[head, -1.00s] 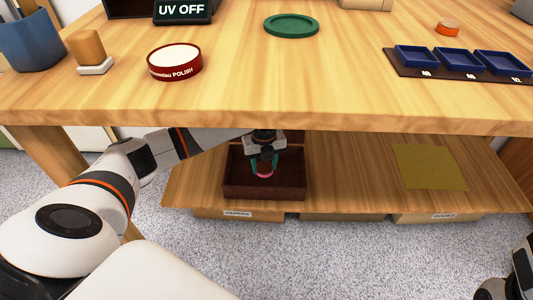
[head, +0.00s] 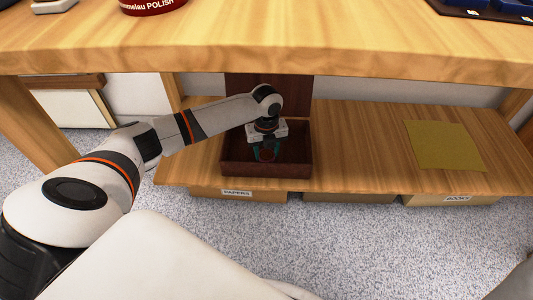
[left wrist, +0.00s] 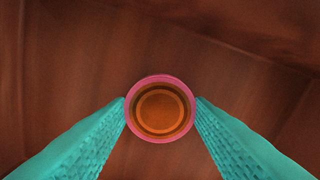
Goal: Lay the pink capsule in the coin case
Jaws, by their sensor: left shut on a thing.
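The coin case (head: 265,171) is an open dark brown box on the lower shelf, with an upright dark brown panel (head: 295,95) behind it. My left gripper (head: 266,155) reaches down into the case, its teal fingers inside the walls. In the left wrist view its fingers close on both sides of the pink capsule (left wrist: 160,78), a round pink-rimmed piece with an orange-brown centre. The brown inside of the case (left wrist: 75,75) lies behind it. I cannot tell whether the capsule touches the floor. In the head view the capsule is not clearly visible. My right gripper is not in view.
The lower shelf (head: 350,145) is clear to the right up to an olive-yellow sheet (head: 445,145). The thick tabletop edge (head: 300,60) hangs above the shelf. Labelled boxes (head: 238,194) stand below. A red polish tin (head: 152,5) and a dark tray (head: 480,10) are on top.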

